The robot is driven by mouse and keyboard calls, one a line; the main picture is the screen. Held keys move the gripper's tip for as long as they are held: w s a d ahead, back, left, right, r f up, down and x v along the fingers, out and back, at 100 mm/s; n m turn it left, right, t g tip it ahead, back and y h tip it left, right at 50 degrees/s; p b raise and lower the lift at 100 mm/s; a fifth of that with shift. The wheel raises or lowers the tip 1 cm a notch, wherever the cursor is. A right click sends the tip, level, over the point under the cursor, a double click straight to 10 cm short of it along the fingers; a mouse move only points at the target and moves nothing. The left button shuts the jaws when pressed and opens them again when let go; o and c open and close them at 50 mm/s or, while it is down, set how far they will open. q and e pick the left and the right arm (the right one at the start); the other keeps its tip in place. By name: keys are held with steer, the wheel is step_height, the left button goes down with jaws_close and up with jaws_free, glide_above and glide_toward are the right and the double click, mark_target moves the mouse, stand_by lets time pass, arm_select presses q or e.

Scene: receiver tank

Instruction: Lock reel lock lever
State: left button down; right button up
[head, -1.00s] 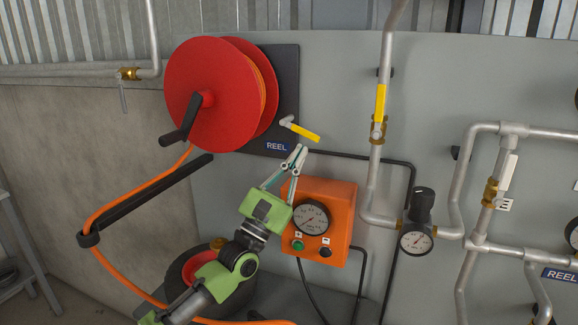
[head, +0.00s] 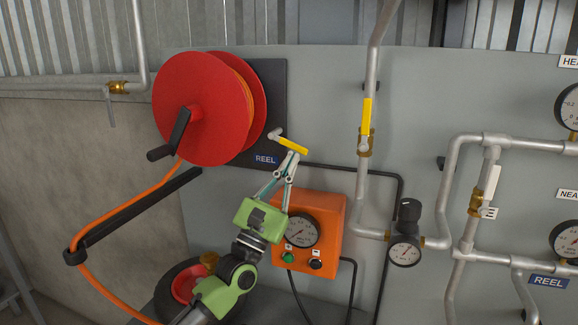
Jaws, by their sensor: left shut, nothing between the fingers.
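The reel lock lever (head: 291,145) has a yellow handle on a pale pivot. It sits on the dark reel plate beside the red reel (head: 200,108), above and right of the REEL label. The handle slants down to the right. My left gripper (head: 291,156) is shut, with its fingertips just below the handle; I cannot tell whether they touch it. My right gripper is not in view.
An orange box (head: 313,226) with a gauge and buttons is just below my left gripper. A vertical pipe with a yellow valve handle (head: 366,115) stands to the right. A black reel crank (head: 170,137) sticks out at left.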

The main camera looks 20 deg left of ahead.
arm_select(q)
steer(key=shift+d+r+n+t+y, duration=0.15)
steer(key=shift+r+n+t+y, duration=0.1)
steer(key=shift+n+y, duration=0.5)
steer(key=shift+d+r+n+t+y, duration=0.15)
steer(key=shift+n+t+y, duration=0.1)
steer(key=shift+n+y, duration=0.45)
steer(key=shift+d+r+n+t+y, duration=0.1)
steer(key=shift+d+r+n+y, duration=0.1)
steer(key=shift+n+y, duration=0.65)
steer(key=shift+d+r+n+t+y, duration=0.1)
steer(key=shift+r+n+y, duration=0.05)
steer(key=shift+n+y, duration=0.75)
steer(key=shift+d+r+n+t+y, duration=0.1)
steer(key=shift+d+r+n+y, duration=0.1)
steer(key=shift+n+y, duration=0.65)
steer(key=shift+d+r+n+g+y+b, duration=0.15)
steer(key=shift+r+n+g+y, duration=0.25)
steer(key=shift+n+y, duration=0.95)
steer(key=shift+d+r+n+g+y+b, duration=0.15)
steer(key=shift+r+n+y, duration=0.5)
steer(key=shift+n+y, duration=0.7)
steer(key=shift+r+n+g+y+b, duration=0.1)
steer(key=shift+r+n+g+y, duration=0.35)
steer(key=shift+n+y, duration=0.85)
steer(key=shift+r+n+h, duration=0.15)
steer(key=shift+n+h, duration=0.1)
steer(key=shift+d, duration=0.1)
steer(key=v, duration=1.2)
